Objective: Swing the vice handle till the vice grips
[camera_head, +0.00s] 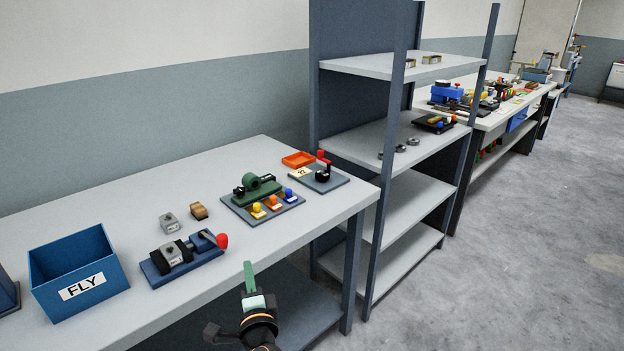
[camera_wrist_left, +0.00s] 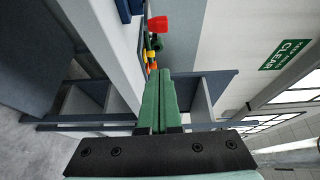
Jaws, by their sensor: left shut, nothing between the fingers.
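The vice (camera_head: 180,263) has a blue base and dark jaws and sits near the front edge of the near bench. The vice handle (camera_head: 221,240) ends in a red knob and points to the right. My left gripper (camera_head: 248,267) has green fingers, which are shut and empty. It is off the bench's front edge, to the right of the handle and apart from it. A red knob, probably the handle's, shows beyond the fingertips in the left wrist view (camera_wrist_left: 158,24). My right gripper is out of view.
A blue FLY bin (camera_head: 80,275) stands left of the vice. Grey shelves (camera_head: 400,205) stand beyond.

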